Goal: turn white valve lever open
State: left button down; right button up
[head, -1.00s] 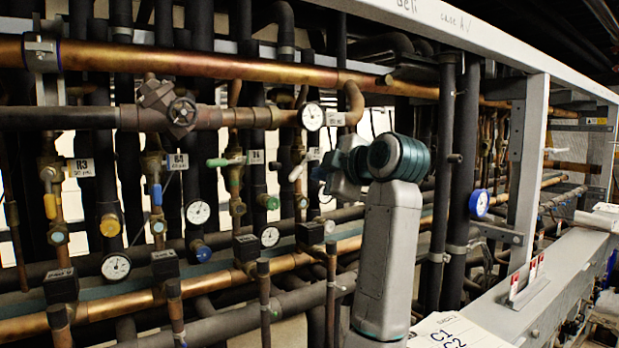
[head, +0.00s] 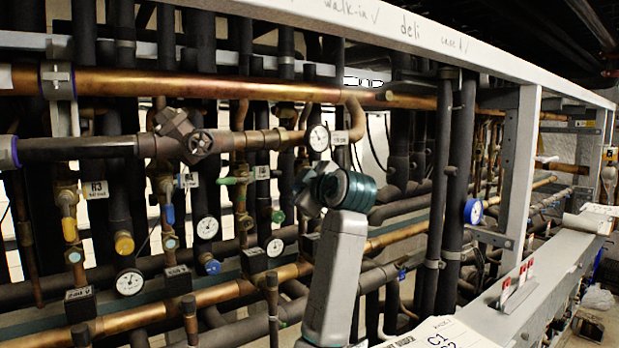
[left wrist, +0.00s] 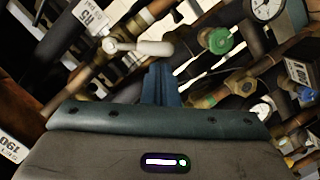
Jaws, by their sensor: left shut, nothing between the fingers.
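The white valve lever (left wrist: 145,47) shows in the left wrist view, upper left of centre. Its round hub is at its left end, on a brass valve, and its handle points right. My left gripper's blue fingers (left wrist: 162,84) are shut and empty, just below the handle's right part in that view; I cannot tell whether they touch it. In the head view my left gripper (head: 303,193) is in front of the pipes, right of the green lever (head: 235,181). I cannot make out the white lever there; the gripper seems to cover it. My right gripper is not in view.
A green knob (left wrist: 220,40) and a gauge (left wrist: 265,9) are close by in the left wrist view. In the head view a copper pipe (head: 230,86) crosses above the gripper. A grey beam (head: 555,285) with papers runs along the right front.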

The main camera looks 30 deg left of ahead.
pick_arm(q)
jog(key=shift+w+a+f, duration=0.1)
jog(key=shift+w, duration=0.2)
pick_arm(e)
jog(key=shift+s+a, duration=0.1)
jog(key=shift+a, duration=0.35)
pick_arm(q)
jog(key=shift+f+n+t+b, duration=0.3)
jog(key=shift+n+b, duration=0.7)
jog(key=shift+n, duration=0.1)
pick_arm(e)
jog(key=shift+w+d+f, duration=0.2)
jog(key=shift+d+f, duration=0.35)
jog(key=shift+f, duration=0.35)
pick_arm(q)
jog(key=shift+w+f+n, duration=0.1)
jog(key=shift+n, duration=0.2)
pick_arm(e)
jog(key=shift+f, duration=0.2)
pick_arm(q)
jog(key=shift+b, duration=0.35)
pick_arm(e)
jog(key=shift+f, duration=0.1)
